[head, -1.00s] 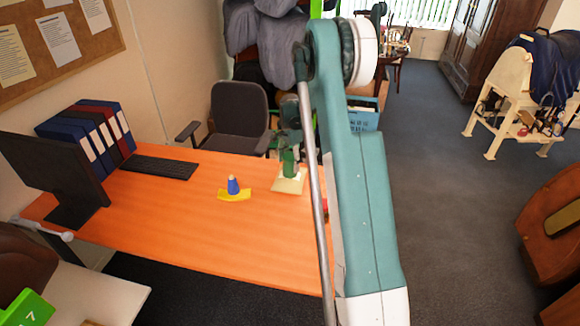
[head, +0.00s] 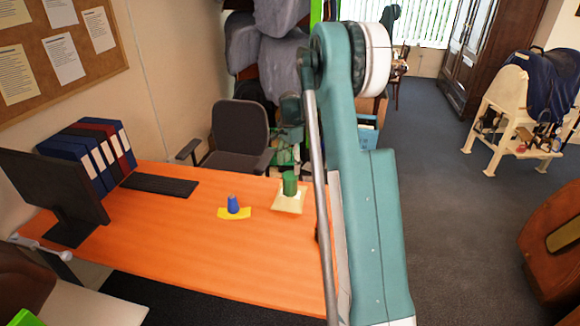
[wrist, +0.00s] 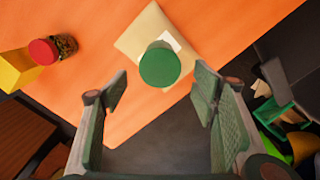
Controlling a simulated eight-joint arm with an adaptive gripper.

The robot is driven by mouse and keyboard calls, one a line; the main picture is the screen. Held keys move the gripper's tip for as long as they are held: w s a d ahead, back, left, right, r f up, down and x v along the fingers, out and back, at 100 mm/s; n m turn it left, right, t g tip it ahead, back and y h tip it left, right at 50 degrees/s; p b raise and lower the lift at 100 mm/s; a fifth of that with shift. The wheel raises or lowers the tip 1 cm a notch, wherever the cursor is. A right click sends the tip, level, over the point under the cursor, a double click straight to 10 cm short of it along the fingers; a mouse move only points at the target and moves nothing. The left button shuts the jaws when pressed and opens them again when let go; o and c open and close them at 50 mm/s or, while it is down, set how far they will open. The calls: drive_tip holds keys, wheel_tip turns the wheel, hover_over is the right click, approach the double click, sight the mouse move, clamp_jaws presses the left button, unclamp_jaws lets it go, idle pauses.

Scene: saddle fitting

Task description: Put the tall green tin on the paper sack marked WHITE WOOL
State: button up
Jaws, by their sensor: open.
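The tall green tin (head: 289,183) stands upright on a pale cream paper sack (head: 287,205) on the orange desk. In the wrist view the tin (wrist: 160,66) shows its round green top, with the sack (wrist: 139,38) under it. A white label on the sack is partly covered by the tin and its words cannot be read. My gripper (wrist: 160,92) is open and empty, its fingers spread apart and clear of the tin. In the head view my wrist is above and behind the tin, and my fingers are hard to make out.
A blue tin (head: 233,204) stands on a yellow sack (head: 234,214) left of the cream sack. The wrist view shows a red-lidded jar (wrist: 48,49) beside a yellow box-like thing (wrist: 17,70). A keyboard (head: 160,185), monitor (head: 45,192) and binders occupy the desk's left; its front is clear.

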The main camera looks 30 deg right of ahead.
idle(0.4)
drive_tip(key=s+a+r+n+t, duration=0.2)
drive_tip(key=s+a+r+n, duration=0.2)
drive_tip(key=s+a+r, duration=0.6)
drive_tip(key=s+a+r+n+t, duration=0.1)
drive_tip(key=s+a+r+n, duration=0.3)
drive_tip(key=s+a+r, duration=0.6)
drive_tip(key=s+a+n+t, duration=0.2)
drive_tip(key=s+a+n, duration=0.3)
drive_tip(key=s+a, duration=0.3)
drive_tip(key=s+a+n+t, duration=0.2)
drive_tip(key=s+a+n, duration=0.3)
drive_tip(key=s+a, duration=0.4)
drive_tip(key=shift+s+a+f, duration=0.25)
drive_tip(key=shift+s+f, duration=0.2)
drive_tip(key=shift+s, duration=3.35)
